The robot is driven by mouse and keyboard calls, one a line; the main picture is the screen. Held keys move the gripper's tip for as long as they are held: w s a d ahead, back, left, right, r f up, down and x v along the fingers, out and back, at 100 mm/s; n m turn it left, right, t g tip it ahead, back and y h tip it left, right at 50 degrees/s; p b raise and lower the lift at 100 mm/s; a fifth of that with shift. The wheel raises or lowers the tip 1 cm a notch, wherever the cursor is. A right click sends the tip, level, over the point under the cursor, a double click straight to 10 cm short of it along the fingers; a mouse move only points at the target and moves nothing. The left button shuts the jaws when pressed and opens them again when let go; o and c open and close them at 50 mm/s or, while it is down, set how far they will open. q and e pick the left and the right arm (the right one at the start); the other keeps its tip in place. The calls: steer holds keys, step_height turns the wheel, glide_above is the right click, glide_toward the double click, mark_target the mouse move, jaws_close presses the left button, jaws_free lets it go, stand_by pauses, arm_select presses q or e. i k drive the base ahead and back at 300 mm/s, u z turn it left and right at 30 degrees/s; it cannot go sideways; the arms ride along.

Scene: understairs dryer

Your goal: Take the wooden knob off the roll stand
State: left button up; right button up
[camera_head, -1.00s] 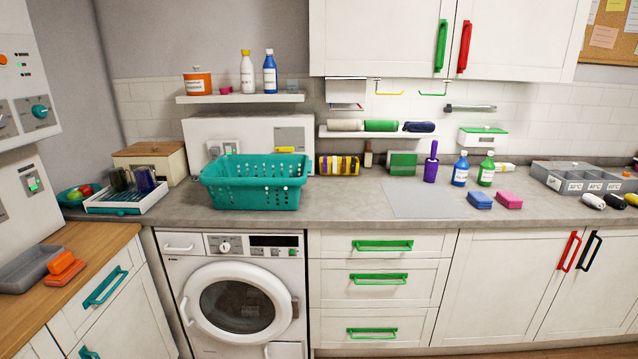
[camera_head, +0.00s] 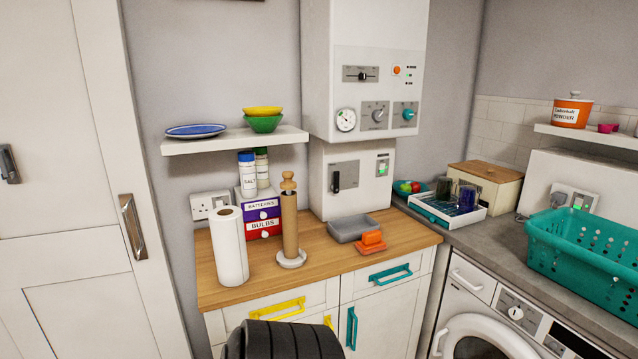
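The roll stand (camera_head: 291,260) stands upright on the wooden counter, with a round pale base. A brown tube (camera_head: 290,228) is around its post. The wooden knob (camera_head: 288,181) sits at the top of the post, above the tube; it is light wood with a narrow waist and a wider lower part. A white paper roll (camera_head: 230,248) stands upright on the counter to the left of the stand, apart from it. Neither of my grippers is in view.
A wall shelf (camera_head: 235,143) hangs above, with bowls and a plate. A grey tray (camera_head: 352,227) and an orange item (camera_head: 371,242) lie to the right. The counter's front strip is clear.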

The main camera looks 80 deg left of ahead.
mark_target(288, 185)
steer(key=u, duration=3.6)
